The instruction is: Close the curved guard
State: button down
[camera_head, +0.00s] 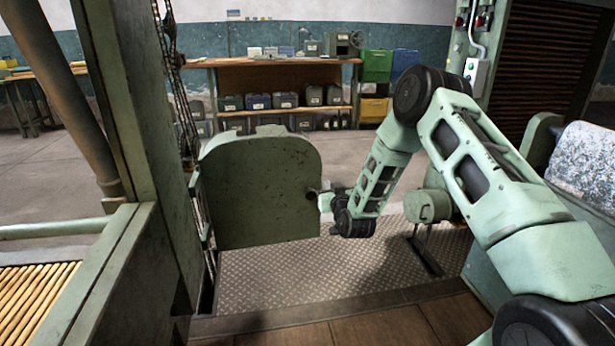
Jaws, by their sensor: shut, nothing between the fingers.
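The curved guard (262,190) is a scuffed green metal panel with a rounded top. It stands upright left of the picture's middle, its left edge beside a green post (143,130). A gap lies between its right edge and the machine parts on the right. A small dark knob or hole (312,195) shows near its right edge. My gripper (323,201) is at that right edge, close to the dark spot. Its fingers are small in view and look shut with nothing held. I cannot tell whether they touch the guard.
A ribbed metal floor plate (320,275) lies below the guard. Chains (176,90) hang by the post. A green round-ended part (428,206) stands right of my wrist. A roller bed (35,300) is at lower left. A shelf bench (270,62) with boxes stands far behind.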

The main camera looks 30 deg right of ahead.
aim_at(318, 165)
jog(key=shift+t+h, duration=0.3)
jog(key=x, duration=0.5)
jog(key=d+b+x, duration=0.1)
jog(key=x, duration=0.3)
jog(key=f+x, duration=0.1)
jog(key=x, duration=0.4)
jog(key=shift+w+d+b, duration=0.1)
jog(key=shift+d+b, duration=0.25)
jog(key=shift+b, duration=0.05)
